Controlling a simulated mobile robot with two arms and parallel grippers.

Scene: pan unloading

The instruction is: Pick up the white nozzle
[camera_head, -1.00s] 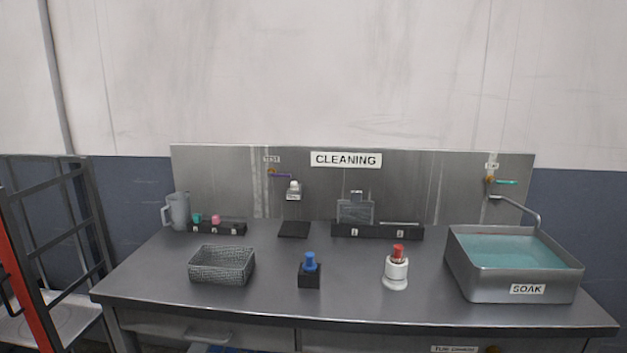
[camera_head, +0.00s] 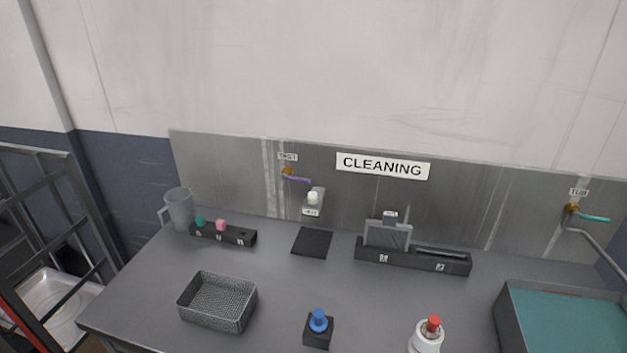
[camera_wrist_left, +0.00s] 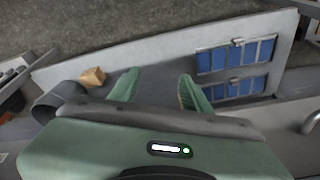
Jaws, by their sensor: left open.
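The white nozzle (camera_head: 313,198) appears as a small white piece on a grey holder (camera_head: 318,193) on the back panel, below the purple-handled tap, in the head view. A small label sits just under it. My left gripper (camera_wrist_left: 157,90) shows only in the left wrist view, with its two green fingers apart and nothing between them. It is away from the nozzle, which does not show in that view. My right gripper is in neither view.
A wire basket (camera_head: 217,302), blue-topped block (camera_head: 318,328), red-topped white bottle (camera_head: 427,335) and soak tub (camera_head: 510,315) stand toward the front. A black pad (camera_head: 312,242) lies below the nozzle. Black racks (camera_head: 222,236) and a jug (camera_head: 178,208) stand behind. The bench middle is clear.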

